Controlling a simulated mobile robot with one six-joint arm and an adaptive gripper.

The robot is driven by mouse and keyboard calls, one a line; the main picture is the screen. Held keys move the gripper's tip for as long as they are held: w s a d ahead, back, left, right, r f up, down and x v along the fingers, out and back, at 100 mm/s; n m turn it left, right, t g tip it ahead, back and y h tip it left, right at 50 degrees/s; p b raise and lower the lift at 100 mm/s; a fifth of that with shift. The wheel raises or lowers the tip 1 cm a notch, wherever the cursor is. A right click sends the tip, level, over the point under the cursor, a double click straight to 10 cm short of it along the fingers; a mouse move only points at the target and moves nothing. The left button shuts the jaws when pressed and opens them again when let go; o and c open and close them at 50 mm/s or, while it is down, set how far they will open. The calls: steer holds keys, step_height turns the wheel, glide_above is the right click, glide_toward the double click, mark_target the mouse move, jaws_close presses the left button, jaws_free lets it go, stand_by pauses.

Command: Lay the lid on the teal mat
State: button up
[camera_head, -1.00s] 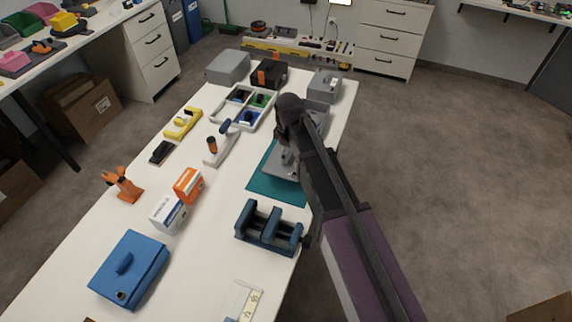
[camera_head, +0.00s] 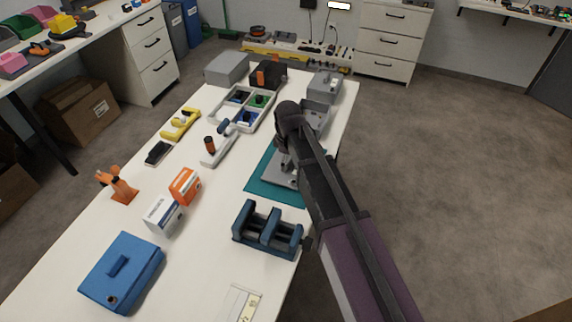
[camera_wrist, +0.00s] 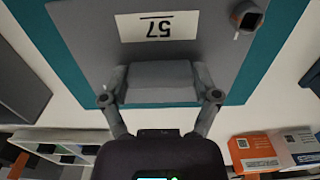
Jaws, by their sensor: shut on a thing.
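The grey lid (camera_wrist: 90,45) carries a white label reading 57 and a raised grey handle block (camera_wrist: 160,82). My gripper (camera_wrist: 160,98) is shut on this block, one finger on each side. The teal mat (camera_wrist: 262,75) shows beneath the lid on several sides. In the head view the lid (camera_head: 281,172) is over the teal mat (camera_head: 262,183), largely flat, and my arm hides part of both. I cannot tell whether the lid touches the mat. A dark round knob (camera_wrist: 246,17) shows at one lid corner.
A blue vise-like fixture (camera_head: 267,231) stands just in front of the mat. A grey open box (camera_head: 318,116) is behind it.

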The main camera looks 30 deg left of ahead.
steer(key=shift+f, duration=0.3)
steer(key=o, duration=1)
steer(key=shift+o, duration=0.2)
steer(key=shift+r, duration=0.2)
step_height(320, 180, up, 12)
steer(key=p, duration=1.2)
stand_by(0.5)
